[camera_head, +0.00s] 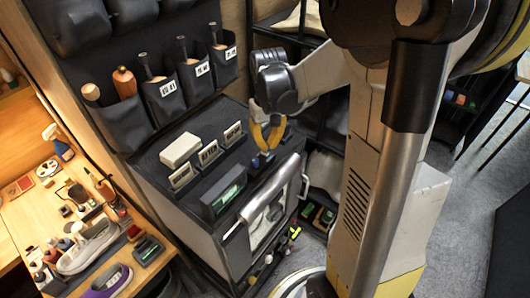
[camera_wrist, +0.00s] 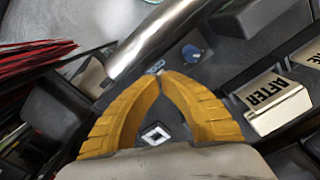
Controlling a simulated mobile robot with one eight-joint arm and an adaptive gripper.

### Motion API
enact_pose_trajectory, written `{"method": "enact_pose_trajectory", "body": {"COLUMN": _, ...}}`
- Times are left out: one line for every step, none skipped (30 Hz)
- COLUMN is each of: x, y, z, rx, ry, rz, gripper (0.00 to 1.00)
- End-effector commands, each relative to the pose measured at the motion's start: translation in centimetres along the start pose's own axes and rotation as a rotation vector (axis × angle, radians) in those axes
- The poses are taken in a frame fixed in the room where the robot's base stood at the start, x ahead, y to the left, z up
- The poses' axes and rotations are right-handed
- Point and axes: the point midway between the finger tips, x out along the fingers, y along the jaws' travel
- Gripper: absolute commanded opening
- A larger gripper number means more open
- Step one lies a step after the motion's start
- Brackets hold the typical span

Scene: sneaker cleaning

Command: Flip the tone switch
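My gripper (camera_head: 266,148) has two yellow fingers and points down over the front top edge of the dark cabinet, near its silver handle. In the wrist view the fingertips (camera_wrist: 160,78) come together, with nothing clearly held between them. A small blue part (camera_head: 262,160) sits on the cabinet top just below the fingertips. In the wrist view a round blue knob (camera_wrist: 190,53) shows just beyond the fingertips, apart from them. A dark square piece with a white diamond mark (camera_wrist: 155,133) shows between the fingers. I cannot tell which of these is the tone switch.
A box with a green display (camera_head: 224,193) and several label cards (camera_head: 209,153) stand on the cabinet top. An "AFTER" card (camera_wrist: 274,102) is right of the fingers in the wrist view. The silver handle (camera_head: 270,190) runs along the front. A wooden bench (camera_head: 25,215) with shoes is at left.

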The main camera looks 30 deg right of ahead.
Motion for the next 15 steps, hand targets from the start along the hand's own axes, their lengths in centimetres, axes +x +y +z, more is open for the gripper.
{"method": "enact_pose_trajectory", "body": {"x": 0.14, "y": 0.00, "z": 0.00, "rx": 0.000, "ry": 0.000, "rz": 0.000, "gripper": 0.00}}
{"method": "enact_pose_trajectory", "body": {"x": 0.19, "y": 0.00, "z": 0.00, "rx": 0.000, "ry": 0.000, "rz": 0.000, "gripper": 0.00}}
{"method": "enact_pose_trajectory", "body": {"x": 0.25, "y": 0.00, "z": 0.00, "rx": 0.000, "ry": 0.000, "rz": 0.000, "gripper": 0.00}}
{"method": "enact_pose_trajectory", "body": {"x": 0.29, "y": 0.00, "z": 0.00, "rx": 0.000, "ry": 0.000, "rz": 0.000, "gripper": 0.00}}
{"method": "enact_pose_trajectory", "body": {"x": 0.34, "y": 0.00, "z": 0.00, "rx": 0.000, "ry": 0.000, "rz": 0.000, "gripper": 0.00}}
{"method": "enact_pose_trajectory", "body": {"x": 0.40, "y": 0.00, "z": 0.00, "rx": 0.000, "ry": 0.000, "rz": 0.000, "gripper": 0.00}}
{"method": "enact_pose_trajectory", "body": {"x": 0.44, "y": 0.00, "z": 0.00, "rx": 0.000, "ry": 0.000, "rz": 0.000, "gripper": 0.00}}
{"method": "enact_pose_trajectory", "body": {"x": 0.49, "y": 0.00, "z": 0.00, "rx": 0.000, "ry": 0.000, "rz": 0.000, "gripper": 0.00}}
{"method": "enact_pose_trajectory", "body": {"x": 0.55, "y": 0.00, "z": 0.00, "rx": 0.000, "ry": 0.000, "rz": 0.000, "gripper": 0.00}}
{"method": "enact_pose_trajectory", "body": {"x": 0.59, "y": 0.00, "z": 0.00, "rx": 0.000, "ry": 0.000, "rz": 0.000, "gripper": 0.00}}
{"method": "enact_pose_trajectory", "body": {"x": 0.64, "y": 0.00, "z": 0.00, "rx": 0.000, "ry": 0.000, "rz": 0.000, "gripper": 0.00}}
{"method": "enact_pose_trajectory", "body": {"x": 0.70, "y": 0.00, "z": 0.00, "rx": 0.000, "ry": 0.000, "rz": 0.000, "gripper": 0.00}}
{"method": "enact_pose_trajectory", "body": {"x": 0.74, "y": 0.00, "z": 0.00, "rx": 0.000, "ry": 0.000, "rz": 0.000, "gripper": 0.00}}
{"method": "enact_pose_trajectory", "body": {"x": 0.79, "y": 0.00, "z": 0.00, "rx": 0.000, "ry": 0.000, "rz": 0.000, "gripper": 0.00}}
{"method": "enact_pose_trajectory", "body": {"x": 0.85, "y": 0.00, "z": 0.00, "rx": 0.000, "ry": 0.000, "rz": 0.000, "gripper": 0.00}}
